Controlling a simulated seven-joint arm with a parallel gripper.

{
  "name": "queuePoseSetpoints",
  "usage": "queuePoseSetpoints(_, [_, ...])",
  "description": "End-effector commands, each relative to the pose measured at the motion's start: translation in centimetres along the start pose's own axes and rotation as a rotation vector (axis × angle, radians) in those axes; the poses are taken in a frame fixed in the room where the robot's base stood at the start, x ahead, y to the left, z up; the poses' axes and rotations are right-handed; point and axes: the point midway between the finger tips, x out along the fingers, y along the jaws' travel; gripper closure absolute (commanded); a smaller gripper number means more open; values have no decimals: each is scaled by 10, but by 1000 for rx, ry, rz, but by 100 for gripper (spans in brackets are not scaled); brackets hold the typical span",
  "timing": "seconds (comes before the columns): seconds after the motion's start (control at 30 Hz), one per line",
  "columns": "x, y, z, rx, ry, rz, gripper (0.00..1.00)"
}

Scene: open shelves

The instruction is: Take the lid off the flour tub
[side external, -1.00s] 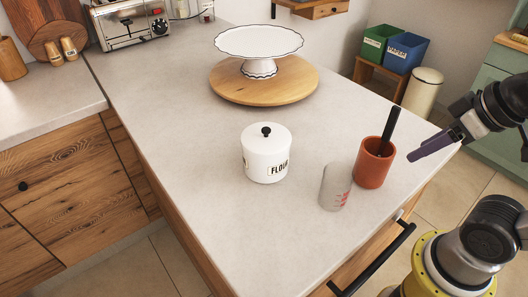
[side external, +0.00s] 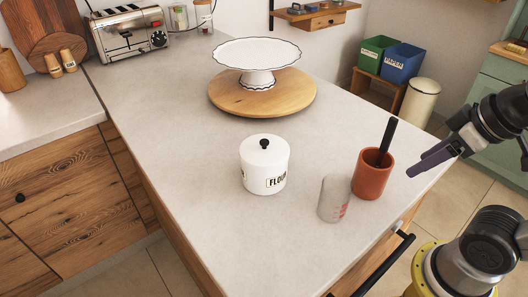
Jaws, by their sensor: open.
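The white flour tub (side external: 264,174) stands upright on the worktop, with "FLOUR" lettering on its front. Its white lid (side external: 264,151) with a black knob (side external: 264,143) sits on top of it. My gripper (side external: 432,163) is at the right, over or beside the worktop's right edge, well apart from the tub. It is open, with nothing seen between its fingers.
A terracotta pot (side external: 372,178) with a black-handled tool and a clear measuring cup (side external: 335,198) stand between the tub and my gripper. A white cake stand (side external: 257,60) on a round wooden board (side external: 262,97) is behind the tub. The worktop left of the tub is clear.

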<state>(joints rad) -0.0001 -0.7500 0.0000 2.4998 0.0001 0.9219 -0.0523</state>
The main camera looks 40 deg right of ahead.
Motion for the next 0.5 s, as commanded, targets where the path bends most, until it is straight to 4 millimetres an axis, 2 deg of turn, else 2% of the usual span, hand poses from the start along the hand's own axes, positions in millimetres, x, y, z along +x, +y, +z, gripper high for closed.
queuePoseSetpoints(0.07, [-10,0,-3,-75,-15,-1,40])
queuePoseSetpoints(0.17, [-32,1,-22,-176,-22,-4,40])
queuePoseSetpoints(0.37, [-68,-3,-81,-401,-77,-34,40])
queuePoseSetpoints(0.5, [-83,-12,-130,-569,-130,-72,40])
